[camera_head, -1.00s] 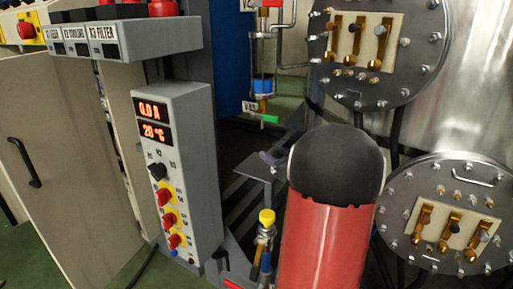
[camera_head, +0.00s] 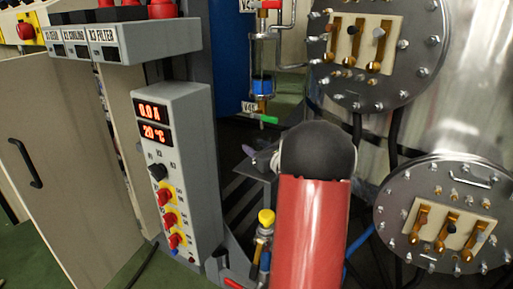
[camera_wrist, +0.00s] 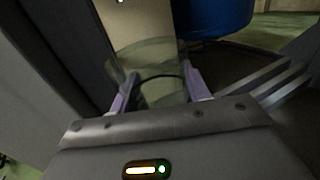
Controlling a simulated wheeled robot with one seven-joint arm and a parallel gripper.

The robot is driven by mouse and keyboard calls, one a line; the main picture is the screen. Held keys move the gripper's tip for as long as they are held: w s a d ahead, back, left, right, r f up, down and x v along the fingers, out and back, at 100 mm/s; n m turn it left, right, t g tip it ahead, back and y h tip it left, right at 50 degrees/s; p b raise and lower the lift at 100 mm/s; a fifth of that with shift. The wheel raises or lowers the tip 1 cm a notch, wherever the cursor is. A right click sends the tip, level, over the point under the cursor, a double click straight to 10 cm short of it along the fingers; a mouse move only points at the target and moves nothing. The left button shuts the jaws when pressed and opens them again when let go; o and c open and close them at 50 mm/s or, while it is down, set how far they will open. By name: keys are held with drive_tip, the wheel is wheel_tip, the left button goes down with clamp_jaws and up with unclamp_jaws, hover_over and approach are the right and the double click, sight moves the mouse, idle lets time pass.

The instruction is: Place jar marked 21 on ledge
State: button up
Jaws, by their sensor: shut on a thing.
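In the wrist view a clear glass jar (camera_wrist: 158,62) stands between the two purple fingers of my gripper (camera_wrist: 158,90), which is shut on it. The jar is see-through, and no number 21 can be read on it. In the head view my red arm with its black joint hides most of the gripper and the jar. A small purple finger part (camera_head: 248,150) shows left of the black joint. A grey flat plate (camera_head: 252,168), perhaps the ledge, shows just below it; I cannot tell whether the jar touches it.
A glass column with blue liquid (camera_head: 262,86) and a green-handled valve (camera_head: 263,120) hang above. A grey control box (camera_head: 178,165) stands at left. A yellow-capped valve (camera_head: 266,217) is low beside my arm. Bolted flanges (camera_head: 380,92) of a metal vessel are at right.

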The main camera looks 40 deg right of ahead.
drive_tip(key=shift+f, duration=0.2)
drive_tip(key=o, duration=1.1)
drive_tip(key=shift+c, duration=0.2)
drive_tip(key=shift+r, duration=0.1)
